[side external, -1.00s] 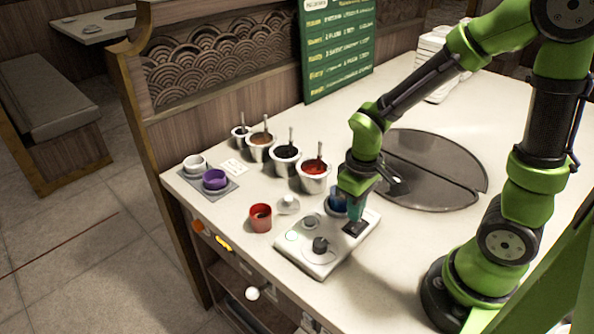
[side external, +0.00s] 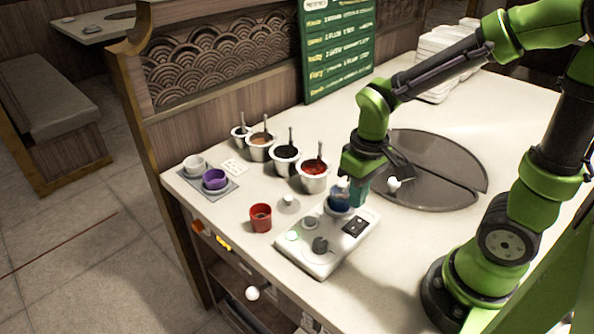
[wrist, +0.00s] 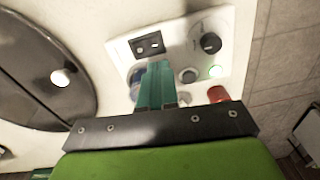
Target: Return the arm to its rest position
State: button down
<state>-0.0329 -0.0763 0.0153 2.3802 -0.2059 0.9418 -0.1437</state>
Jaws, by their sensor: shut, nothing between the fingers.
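My gripper (side external: 358,192) is shut and empty, its teal fingers pointing down above the table beside a blue cup. In the wrist view the closed fingers (wrist: 155,85) reach toward the white control panel (wrist: 176,30). The panel (side external: 312,262) lies on the table with knobs, a dark square switch and a lit green light. The blue cup (side external: 338,203) stands at the panel's back edge, partly hidden by the fingers in the wrist view.
Several sauce wells with ladles, one of red sauce (side external: 314,180), stand in a row behind. A red cup (side external: 261,219) stands left of the panel. A purple cup (side external: 214,179) sits on a grey mat (side external: 224,192). A round dark plate (side external: 440,195) with a white knob (side external: 394,184) lies right.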

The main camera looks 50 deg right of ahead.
notch_tip(320, 180, up, 13)
jog(key=s+a+m+t+y, duration=0.1)
jog(key=s+m+t, duration=0.1)
jog(key=t, duration=0.5)
jog(key=shift+s+a+r+m+y, duration=0.15)
jog(key=shift+a+r+m+y, duration=0.05)
jog(key=shift+m+y, duration=0.25)
